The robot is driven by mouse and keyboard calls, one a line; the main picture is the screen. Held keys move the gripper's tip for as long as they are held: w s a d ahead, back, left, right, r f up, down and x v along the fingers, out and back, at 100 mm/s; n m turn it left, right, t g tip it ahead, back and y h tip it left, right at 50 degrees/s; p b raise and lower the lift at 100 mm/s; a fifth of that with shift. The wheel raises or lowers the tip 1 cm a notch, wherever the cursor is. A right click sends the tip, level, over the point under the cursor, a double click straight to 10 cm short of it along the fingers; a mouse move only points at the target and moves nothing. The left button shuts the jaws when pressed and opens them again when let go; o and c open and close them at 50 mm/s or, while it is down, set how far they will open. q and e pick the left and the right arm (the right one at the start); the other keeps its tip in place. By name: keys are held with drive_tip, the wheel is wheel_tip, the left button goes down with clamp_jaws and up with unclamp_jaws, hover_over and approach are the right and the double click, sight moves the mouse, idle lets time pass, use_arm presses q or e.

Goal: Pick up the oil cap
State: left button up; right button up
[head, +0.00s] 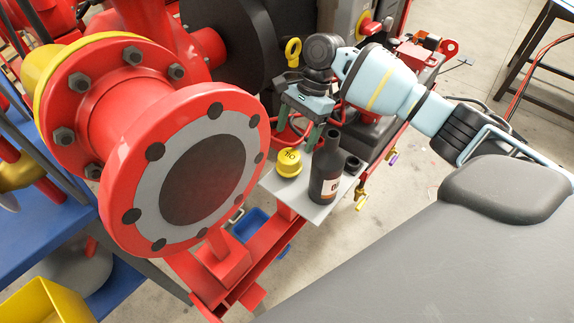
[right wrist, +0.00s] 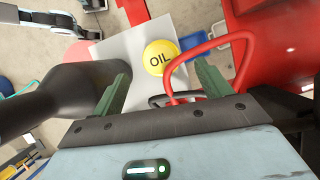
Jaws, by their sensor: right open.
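The oil cap (head: 289,162) is a round yellow cap with OIL in black on top. It rests on a light grey plate (head: 318,212). In the right wrist view the cap (right wrist: 160,57) shows beyond the fingers, roughly between them. My right gripper (head: 300,126) is open and empty, above and behind the cap in the head view, with green fingers pointing down. The right wrist view also shows both fingers (right wrist: 164,76) apart, with nothing between their tips. My left gripper is not in view.
A dark oil bottle (head: 327,170) stands on the plate close right of the cap; a small black cap (head: 353,165) is beside it. A big red flange (head: 200,180) is close on the left. A curved red tube (right wrist: 215,45) passes near the right finger.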

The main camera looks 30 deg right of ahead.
sight(290, 154)
drive_tip(key=x, duration=0.2)
drive_tip(key=shift+a+f, duration=0.1)
drive_tip(key=shift+f, duration=0.2)
drive_tip(key=shift+d+b+x, duration=0.15)
drive_tip(key=shift+b+x, duration=0.1)
drive_tip(key=shift+x, duration=0.85)
drive_tip(key=shift+d+b+x, duration=0.2)
drive_tip(key=shift+b+x, duration=0.05)
drive_tip(key=shift+x, duration=0.85)
drive_tip(key=shift+a+f, duration=0.15)
drive_tip(key=shift+f, duration=0.35)
drive_tip(key=c, duration=0.9)
drive_tip(key=shift+c, duration=1.4)
drive_tip(key=shift+r, duration=0.1)
